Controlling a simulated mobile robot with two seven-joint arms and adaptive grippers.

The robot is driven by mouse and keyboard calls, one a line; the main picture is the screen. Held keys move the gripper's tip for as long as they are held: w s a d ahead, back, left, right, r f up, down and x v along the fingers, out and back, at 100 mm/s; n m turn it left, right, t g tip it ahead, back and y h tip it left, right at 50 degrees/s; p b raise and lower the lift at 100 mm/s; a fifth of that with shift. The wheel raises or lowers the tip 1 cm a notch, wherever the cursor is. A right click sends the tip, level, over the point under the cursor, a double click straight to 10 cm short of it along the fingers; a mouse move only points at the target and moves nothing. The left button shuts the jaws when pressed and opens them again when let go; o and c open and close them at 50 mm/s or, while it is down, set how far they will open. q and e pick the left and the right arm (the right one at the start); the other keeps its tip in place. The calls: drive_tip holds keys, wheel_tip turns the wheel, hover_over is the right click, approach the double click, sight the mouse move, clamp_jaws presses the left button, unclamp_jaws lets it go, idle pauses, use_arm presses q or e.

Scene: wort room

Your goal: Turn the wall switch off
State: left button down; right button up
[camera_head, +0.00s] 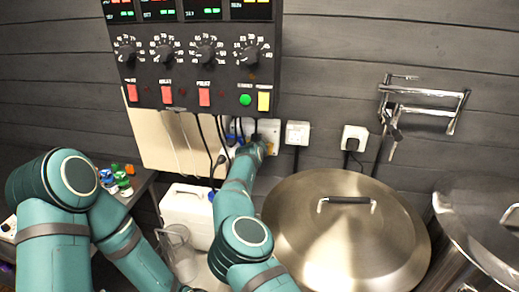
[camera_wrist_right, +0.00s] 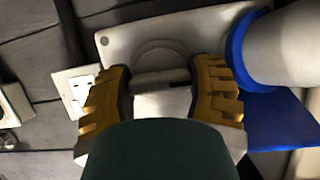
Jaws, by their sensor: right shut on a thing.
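The wall switch is a pale plate (camera_head: 272,126) low on the wall, just right of the control box's lower edge, largely covered by my right gripper. In the right wrist view its plate (camera_wrist_right: 145,42) has a round raised part and a light block (camera_wrist_right: 163,104) between the fingers. My right gripper (camera_head: 266,146) is at the plate. Its yellow fingers (camera_wrist_right: 162,80) are shut on that light block, one on each side. The switch's exact position is hard to read. My left arm is at the left of the head view; its gripper is out of sight.
A control box (camera_head: 200,55) with dials hangs above, with cables below it. Two white sockets (camera_head: 298,133) (camera_head: 354,138) are to the right. A lidded steel kettle (camera_head: 345,240) stands close on the right. A white canister (camera_head: 188,215) and a jug (camera_head: 179,255) are on the left.

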drive_tip(key=shift+n, duration=0.3)
idle(0.4)
drive_tip(key=o, duration=1.2)
drive_tip(key=shift+s+r, duration=0.1)
drive_tip(key=v, duration=1.2)
drive_tip(key=shift+a, duration=0.15)
